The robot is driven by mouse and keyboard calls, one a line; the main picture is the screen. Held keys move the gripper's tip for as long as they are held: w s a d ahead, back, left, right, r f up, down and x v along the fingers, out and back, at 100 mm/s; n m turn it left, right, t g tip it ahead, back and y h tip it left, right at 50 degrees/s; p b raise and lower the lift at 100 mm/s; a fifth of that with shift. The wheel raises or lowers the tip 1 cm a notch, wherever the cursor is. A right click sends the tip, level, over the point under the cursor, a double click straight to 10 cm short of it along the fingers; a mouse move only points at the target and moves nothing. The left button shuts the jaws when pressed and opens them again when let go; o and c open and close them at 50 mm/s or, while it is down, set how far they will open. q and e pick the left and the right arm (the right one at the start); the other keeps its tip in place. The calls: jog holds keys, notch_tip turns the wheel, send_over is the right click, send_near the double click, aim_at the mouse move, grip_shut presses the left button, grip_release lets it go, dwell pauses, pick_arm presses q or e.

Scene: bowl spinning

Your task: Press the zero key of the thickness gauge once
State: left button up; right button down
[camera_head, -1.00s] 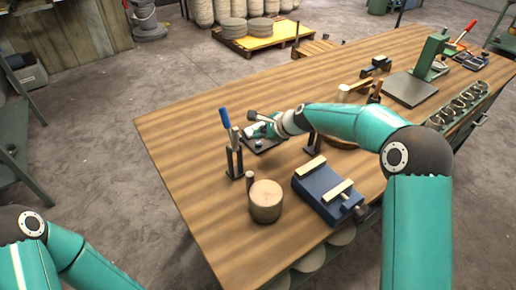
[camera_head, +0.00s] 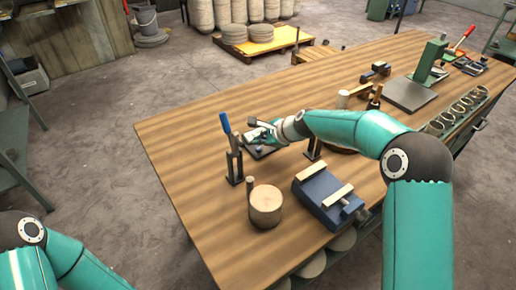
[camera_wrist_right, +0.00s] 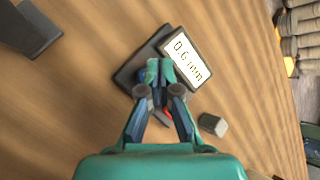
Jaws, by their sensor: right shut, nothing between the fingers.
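The thickness gauge shows in the right wrist view as a dark base (camera_wrist_right: 128,76) with a pale display (camera_wrist_right: 187,58) reading 0.6 mm. My right gripper (camera_wrist_right: 160,74) is shut and empty, its fingertips over the gauge beside the display. A small red spot (camera_wrist_right: 167,113) shows between the fingers; I cannot tell if it is a key. The zero key cannot be made out. In the head view my right gripper (camera_head: 262,134) is low over the gauge's dark plate (camera_head: 258,153) and partly covers it. Whether the fingertips touch is unclear. My left gripper is out of view.
A stand with a blue-handled tool (camera_head: 226,124) is just left of the gauge. A small grey block (camera_wrist_right: 213,124) lies beside the gauge. The table's left part is clear.

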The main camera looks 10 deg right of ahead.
aim_at(260, 149)
jog(key=shift+f, duration=0.1)
dwell(0.4)
jog(key=shift+f, duration=0.25)
jog(key=shift+f+b, duration=0.5)
dwell(0.6)
dwell(0.3)
jog(key=shift+r+p, duration=0.95)
notch_tip(260, 149, up, 5)
jog(key=p, duration=0.5)
dwell(0.5)
